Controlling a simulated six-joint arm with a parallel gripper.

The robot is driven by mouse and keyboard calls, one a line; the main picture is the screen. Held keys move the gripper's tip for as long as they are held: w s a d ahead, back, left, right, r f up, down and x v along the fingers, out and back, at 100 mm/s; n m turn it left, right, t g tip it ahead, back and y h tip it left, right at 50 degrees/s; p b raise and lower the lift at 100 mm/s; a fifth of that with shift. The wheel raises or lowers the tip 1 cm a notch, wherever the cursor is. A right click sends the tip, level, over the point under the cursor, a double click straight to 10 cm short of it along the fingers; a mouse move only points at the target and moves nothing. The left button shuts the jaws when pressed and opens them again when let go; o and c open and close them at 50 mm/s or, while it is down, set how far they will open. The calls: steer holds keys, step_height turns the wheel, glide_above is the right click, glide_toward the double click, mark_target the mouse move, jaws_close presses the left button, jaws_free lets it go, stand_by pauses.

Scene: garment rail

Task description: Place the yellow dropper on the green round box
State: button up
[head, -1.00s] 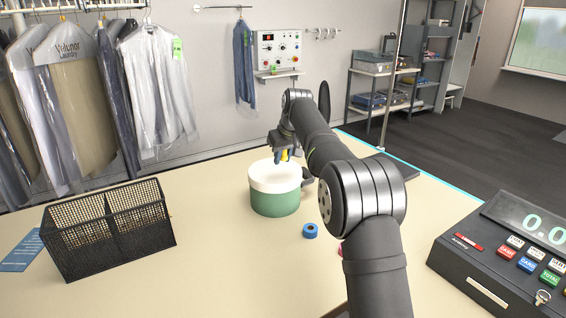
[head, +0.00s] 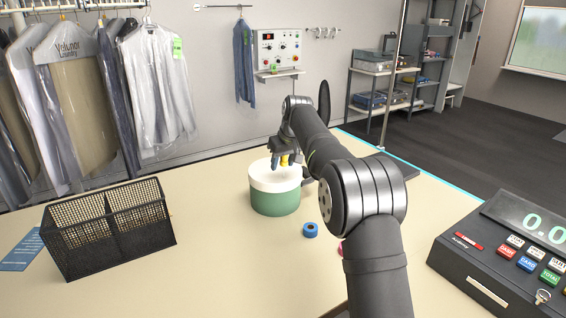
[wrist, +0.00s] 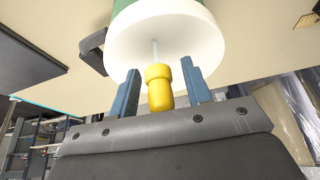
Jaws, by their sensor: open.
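The green round box (head: 275,203) stands on the counter with a white lid (head: 268,178). The yellow dropper (head: 284,160) is over the lid, between my gripper's fingers. In the wrist view, the dropper (wrist: 159,86) has a yellow bulb and a thin clear tube pointing toward the white lid (wrist: 180,42). My gripper (head: 280,161) is open. In the wrist view, the blue fingers of my gripper (wrist: 160,90) stand apart, with a gap on each side of the bulb. I cannot tell whether the tube touches the lid.
A black mesh basket (head: 108,228) stands at the left of the counter (head: 210,265). A pink item (head: 341,248) is partly hidden by my arm. A cash register (head: 500,255) is at the right. The front middle is clear.

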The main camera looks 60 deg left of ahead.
steer(key=v, duration=1.2)
steer(key=shift+a, duration=0.1)
steer(key=x, duration=1.2)
steer(key=shift+f, duration=0.1)
steer(key=shift+r, duration=1.9)
step_height(320, 180, down, 3)
steer(key=shift+f, duration=0.1)
steer(key=v, duration=1)
